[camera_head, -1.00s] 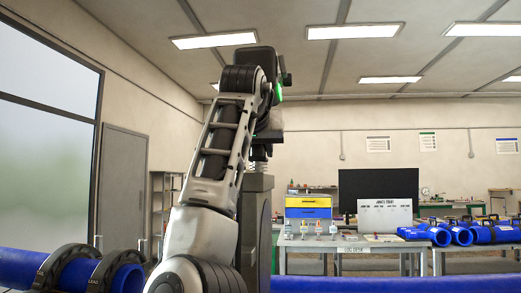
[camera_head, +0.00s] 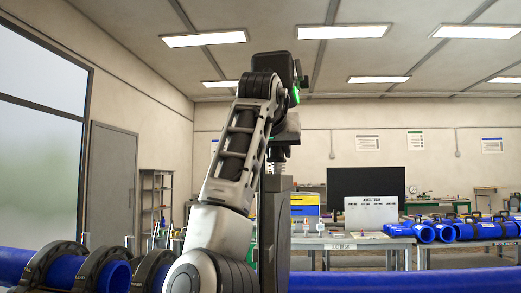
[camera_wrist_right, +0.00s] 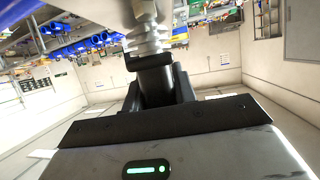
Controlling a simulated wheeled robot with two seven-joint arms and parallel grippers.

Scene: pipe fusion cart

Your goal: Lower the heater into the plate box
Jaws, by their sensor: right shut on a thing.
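My right gripper (camera_head: 284,128) is raised in the middle of the head view and points down. It is shut on the top of the heater (camera_head: 275,215), a tall dark grey body with a ribbed neck, which hangs upright below it. The heater's lower end is out of the head view. In the right wrist view the fingers (camera_wrist_right: 157,82) of my right gripper close on a dark part at the end of the heater's pale ribbed neck (camera_wrist_right: 147,38). I cannot make out the plate box in either view. My left gripper is not in view.
Blue pipe with black clamp rings (camera_head: 98,268) lies at the lower left, and more blue pipe (camera_head: 400,277) runs along the lower right. Behind stands a workbench (camera_head: 352,243) with yellow and blue drawers (camera_head: 304,204) and a white board (camera_head: 371,213). Space around the raised gripper looks clear.

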